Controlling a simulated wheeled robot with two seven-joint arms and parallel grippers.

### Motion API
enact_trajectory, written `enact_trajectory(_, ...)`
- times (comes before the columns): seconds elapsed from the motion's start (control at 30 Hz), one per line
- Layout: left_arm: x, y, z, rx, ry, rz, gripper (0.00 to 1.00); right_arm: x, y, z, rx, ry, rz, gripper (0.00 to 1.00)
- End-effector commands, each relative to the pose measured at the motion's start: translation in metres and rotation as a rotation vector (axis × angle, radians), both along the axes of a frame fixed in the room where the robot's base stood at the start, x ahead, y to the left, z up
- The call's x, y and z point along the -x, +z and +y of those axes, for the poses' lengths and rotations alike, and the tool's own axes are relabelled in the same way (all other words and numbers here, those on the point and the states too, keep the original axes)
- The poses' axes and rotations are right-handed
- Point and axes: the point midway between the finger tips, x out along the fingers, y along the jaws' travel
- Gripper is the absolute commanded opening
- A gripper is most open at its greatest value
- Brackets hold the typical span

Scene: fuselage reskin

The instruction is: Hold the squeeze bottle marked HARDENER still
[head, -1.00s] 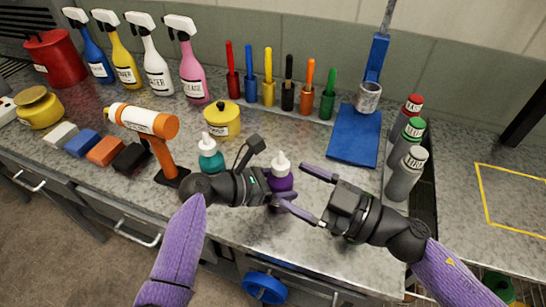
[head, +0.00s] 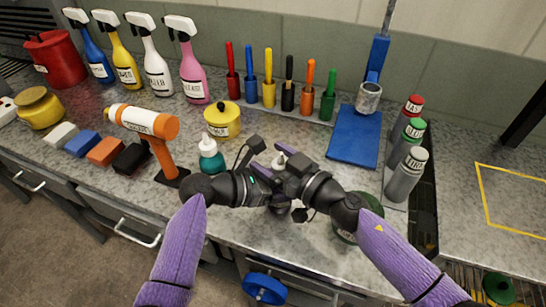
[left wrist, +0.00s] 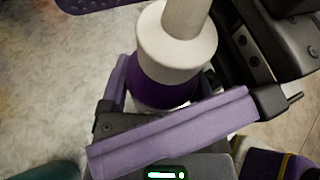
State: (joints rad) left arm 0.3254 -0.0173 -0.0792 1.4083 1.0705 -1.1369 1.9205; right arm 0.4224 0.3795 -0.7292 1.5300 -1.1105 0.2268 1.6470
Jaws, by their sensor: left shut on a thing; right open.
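A purple squeeze bottle (head: 279,208) with a white cap stands near the counter's front edge, mostly hidden by my grippers in the head view. No marking on it can be read. In the left wrist view the purple bottle (left wrist: 163,84) sits between the purple fingers of my left gripper (left wrist: 155,105), with its white cap above them. My left gripper (head: 277,192) is shut on its body. My right gripper (head: 266,166) is open, at the bottle's cap, with its fingers partly hidden. Whether it touches the cap cannot be told. A teal squeeze bottle (head: 210,158) stands to the left.
An orange-and-white hand tool (head: 148,125) stands left of the teal bottle, beside a yellow tin (head: 221,122). A blue mat (head: 354,138) and several grey bottles (head: 405,178) are to the right. A dark green round thing (head: 344,236) shows under my right arm.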

Motion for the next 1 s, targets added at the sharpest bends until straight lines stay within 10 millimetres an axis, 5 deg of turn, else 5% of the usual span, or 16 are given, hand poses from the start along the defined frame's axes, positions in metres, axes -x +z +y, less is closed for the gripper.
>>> enact_trajectory(0.07,0.0001,0.0001,-0.0001,0.000,0.000,0.000,0.06,0.0001,0.0000,-0.0002,0.000,0.000,0.000,0.78)
enact_trajectory(0.43,0.0001,0.0000,0.0000,0.000,0.000,0.000,0.06,0.0002,-0.0001,-0.0005,0.001,0.000,-0.001,0.00)
enact_trajectory(1.0,0.0003,-0.0001,-0.0001,0.001,-0.001,0.001,0.06,-0.0034,0.0001,-0.0047,0.000,-0.280,0.000,0.00)
